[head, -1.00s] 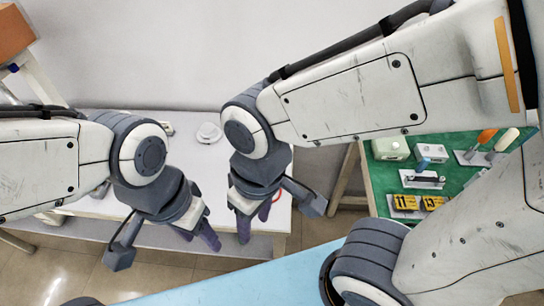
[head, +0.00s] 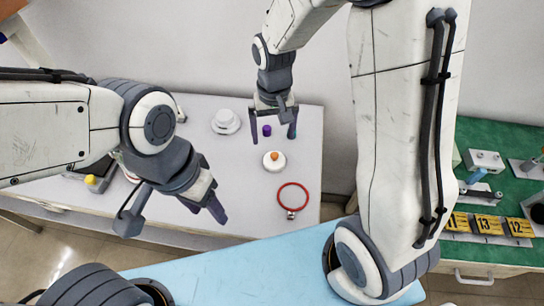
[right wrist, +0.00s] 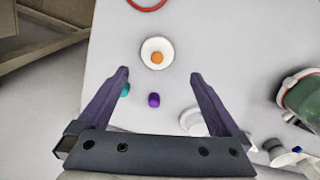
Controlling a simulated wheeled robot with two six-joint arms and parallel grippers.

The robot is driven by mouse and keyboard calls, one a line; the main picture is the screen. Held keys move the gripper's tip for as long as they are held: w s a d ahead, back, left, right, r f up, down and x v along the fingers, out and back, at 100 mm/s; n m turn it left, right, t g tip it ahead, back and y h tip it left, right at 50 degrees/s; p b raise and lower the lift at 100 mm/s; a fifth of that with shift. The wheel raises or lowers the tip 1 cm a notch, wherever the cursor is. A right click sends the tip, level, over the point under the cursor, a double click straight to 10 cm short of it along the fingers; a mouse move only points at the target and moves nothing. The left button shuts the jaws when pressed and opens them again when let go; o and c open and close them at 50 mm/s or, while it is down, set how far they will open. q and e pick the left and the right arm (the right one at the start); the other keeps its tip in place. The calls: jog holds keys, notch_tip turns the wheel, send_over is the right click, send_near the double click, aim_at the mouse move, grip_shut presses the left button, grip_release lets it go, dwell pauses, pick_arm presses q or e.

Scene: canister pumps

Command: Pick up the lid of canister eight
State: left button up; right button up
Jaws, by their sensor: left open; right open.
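A round white lid with an orange knob (head: 274,161) lies flat on the white table; it also shows in the right wrist view (right wrist: 156,54). No number eight is readable on it or elsewhere. My right gripper (head: 273,138) is open and empty, pointing down around the small purple piece, with the lid just beyond its fingertips in the right wrist view (right wrist: 159,76). My left gripper (head: 208,210) is open and empty near the table's front edge, left of the lid. A green canister (right wrist: 303,97) is partly in view at the right wrist view's right edge.
Near the lid are a small purple piece (head: 267,130), a teal piece (right wrist: 125,90), a red ring clamp (head: 293,197) and a white round part (head: 226,121). A green-topped bench (head: 490,136) with yellow number tags stands at the right.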

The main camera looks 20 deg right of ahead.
aim_at(275, 155)
jog(key=f, duration=0.5)
jog(key=shift+w+d, duration=0.15)
jog(key=shift+d, duration=0.15)
notch_tip(275, 155, down, 6)
jog(key=shift+r, duration=0.1)
jog(key=c, duration=1.2)
